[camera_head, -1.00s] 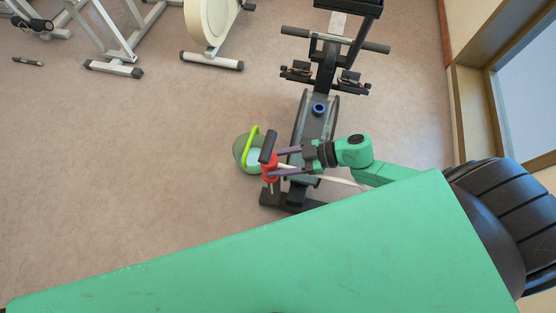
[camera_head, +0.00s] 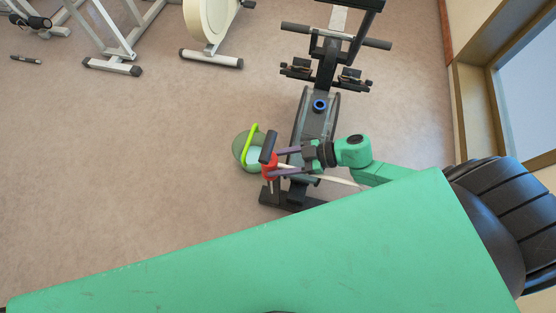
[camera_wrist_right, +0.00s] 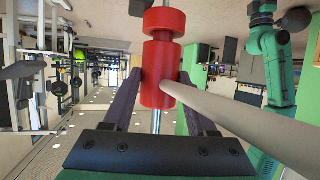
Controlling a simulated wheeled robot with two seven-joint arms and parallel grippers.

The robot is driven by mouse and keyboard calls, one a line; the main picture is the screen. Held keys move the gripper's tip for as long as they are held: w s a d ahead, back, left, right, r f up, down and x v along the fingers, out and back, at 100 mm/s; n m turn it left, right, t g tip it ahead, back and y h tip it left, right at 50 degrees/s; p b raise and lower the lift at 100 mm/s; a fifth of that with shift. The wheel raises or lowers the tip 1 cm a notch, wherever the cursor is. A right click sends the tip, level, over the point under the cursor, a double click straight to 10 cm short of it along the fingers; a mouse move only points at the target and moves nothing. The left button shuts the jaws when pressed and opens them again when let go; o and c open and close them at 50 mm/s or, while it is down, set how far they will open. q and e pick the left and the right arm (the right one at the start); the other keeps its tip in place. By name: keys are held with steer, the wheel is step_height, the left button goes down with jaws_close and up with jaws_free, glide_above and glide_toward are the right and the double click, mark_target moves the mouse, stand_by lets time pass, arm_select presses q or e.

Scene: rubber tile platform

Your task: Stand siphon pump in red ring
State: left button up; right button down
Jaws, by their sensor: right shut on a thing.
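The siphon pump has a red body (camera_head: 268,168), a black T-shaped handle (camera_head: 268,147) on top and a pale hose (camera_head: 338,181) trailing right. My right gripper (camera_head: 276,162) is shut on its red body and holds it roughly upright. In the right wrist view the red body (camera_wrist_right: 161,65) sits between the fingers of the right gripper (camera_wrist_right: 158,88), with a metal rod through it and the thick hose (camera_wrist_right: 240,125) leaving to the lower right. I see no red ring in these views; the pump may hide it. My left gripper is not in view.
A dark exercise machine (camera_head: 318,135) stands just behind and under the pump, with a blue ring (camera_head: 320,105) on it. A green rounded thing with a lime handle (camera_head: 250,145) is left of the pump. A cream exercise bike (camera_head: 210,25) stands farther back. Left floor (camera_head: 120,170) is clear.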

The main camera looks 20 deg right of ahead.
steer(key=shift+f+b, duration=0.4)
steer(key=shift+f, duration=0.15)
steer(key=shift+c, duration=0.6)
jaws_free()
steer(key=shift+f, duration=0.1)
steer(key=shift+d, duration=0.1)
steer(key=p+v, duration=0.3)
steer(key=v, duration=1.1)
steer(key=shift+d+r, duration=0.15)
steer(key=shift+r, duration=0.1)
